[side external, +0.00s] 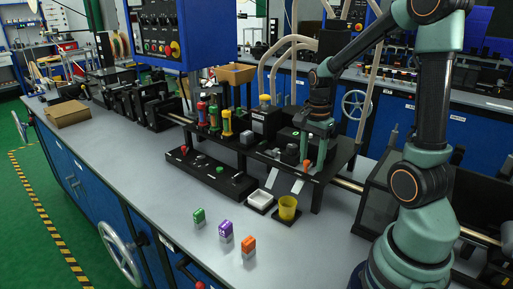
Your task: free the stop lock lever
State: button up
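My gripper (313,160) points down over the right end of the raised black bench fixture (270,153). Its two green fingers look apart, with a gap between them. A small orange-red tip (306,165) shows at the left finger's lower end; I cannot tell whether the fingers touch it or whether it is part of the stop lock lever. A low black panel (212,176) in front carries several small levers and knobs, one with a red tip (184,149). No label for the stop lock lever is readable, so I cannot tell which one it is.
Red and yellow posts (227,122) rise behind the panel.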

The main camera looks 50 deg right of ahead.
jog(key=n, duration=0.2)
jog(key=s+n, duration=0.1)
jog(key=n, duration=0.1)
jog(key=shift+s+d, duration=0.2)
jog(key=shift+d, duration=0.2)
jog(key=n, duration=0.2)
jog(key=shift+s+d+n, duration=0.4)
notch_tip(320, 180, up, 12)
jog(key=w+a+n+t, duration=0.1)
jog(key=a+n+t, duration=0.5)
jog(key=a+n, duration=1)
jog(key=w+a+n+g, duration=0.3)
jog(key=w+a+n, duration=0.3)
jog(key=w+a+f+n+g, duration=0.3)
jog(key=w+a+f+n, duration=0.15)
jog(key=n, duration=0.45)
notch_tip(320, 180, down, 8)
jog(key=f, duration=0.1)
notch_tip(320, 180, up, 10)
jog(key=shift+d+r, duration=0.15)
jog(key=shift+d, duration=0.25)
